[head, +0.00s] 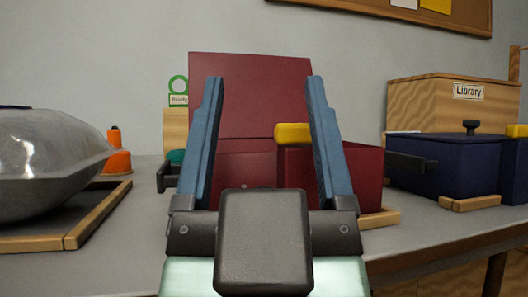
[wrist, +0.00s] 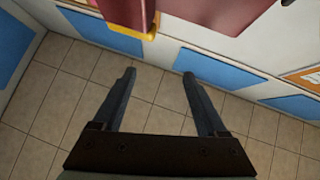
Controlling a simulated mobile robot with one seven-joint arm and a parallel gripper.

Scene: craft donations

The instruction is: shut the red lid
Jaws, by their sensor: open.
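The red lid (head: 250,90) stands raised, roughly upright, at the back of the red box (head: 362,172) on the table. A yellow block (head: 293,133) sits at the top edge of the box's front part; a yellow piece (wrist: 130,27) beside a red surface also shows in the wrist view. My gripper (head: 264,79) is open and empty, its two blue fingers pointing up in the head view and covering parts of the lid and box. In the wrist view my gripper (wrist: 159,73) is over the floor, apart from the red and yellow parts.
A grey rounded bowl-like thing (head: 45,160) sits on a wood-edged tray (head: 90,225) at the left, near an orange object (head: 117,160). A dark blue lidded box (head: 450,165) and a wooden "Library" box (head: 450,105) stand at the right. Tiled floor (wrist: 60,110) lies below the gripper.

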